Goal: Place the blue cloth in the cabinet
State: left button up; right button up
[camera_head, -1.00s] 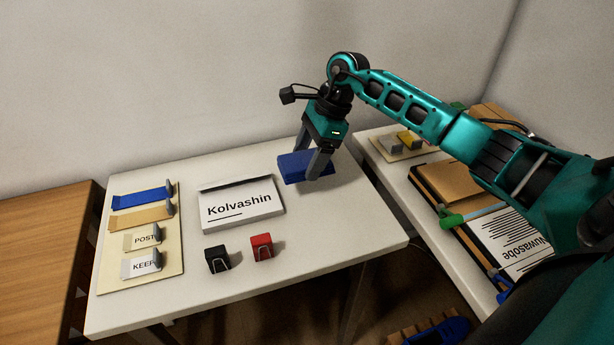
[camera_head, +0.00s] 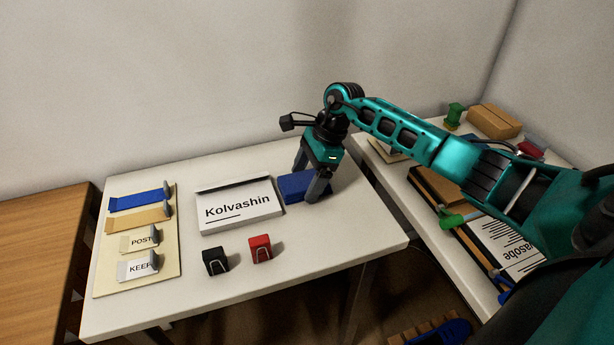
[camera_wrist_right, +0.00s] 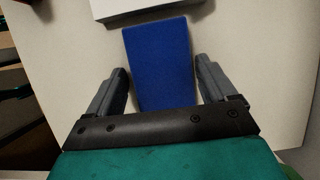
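The blue cloth (camera_head: 298,187) is a flat, folded rectangular block at the right end of the white box marked "Kolvashin". It looks to be at or just above the white table; I cannot tell if it touches. My right gripper (camera_head: 306,184) points down over it with a finger on either side. In the right wrist view the cloth (camera_wrist_right: 160,60) fills most of the space between the fingers (camera_wrist_right: 162,68), its sides close against the fingertips. My left gripper is not in view. No cabinet can be clearly made out.
The white table (camera_head: 330,245) also holds the "Kolvashin" box (camera_head: 240,208), a black clip (camera_head: 215,261), a red clip (camera_head: 260,249) and a labelled board (camera_head: 112,255). A wooden surface (camera_head: 40,240) stands left. A cluttered second table (camera_head: 395,185) stands right.

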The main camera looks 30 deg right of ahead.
jog(key=shift+o, duration=1.1)
jog(key=shift+r, duration=0.1)
